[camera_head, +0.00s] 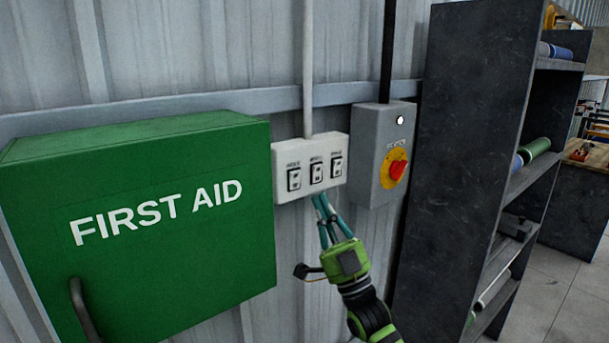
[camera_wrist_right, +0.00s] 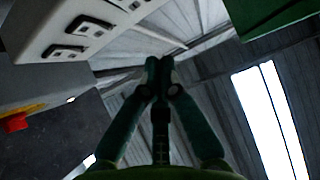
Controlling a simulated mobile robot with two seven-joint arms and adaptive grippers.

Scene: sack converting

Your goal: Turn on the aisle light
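A white switch box (camera_head: 281,186) with three labelled rocker switches is fixed to the wall. The left switch (camera_head: 294,180), middle switch (camera_head: 316,174) and right switch (camera_head: 336,167) sit in a row; their labels are too small to read surely. My right gripper (camera_head: 319,199) is below the box's lower edge, under the middle switch, pointing up. In the right wrist view its fingertips (camera_wrist_right: 159,64) meet with nothing between them, and the switch box (camera_wrist_right: 45,22) is at upper left. Whether the fingers touch the box is unclear. My left gripper is not in view.
A green first aid cabinet (camera_head: 150,260) sticks out left of the switch box. A dark shelf unit (camera_head: 465,120) stands farther right.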

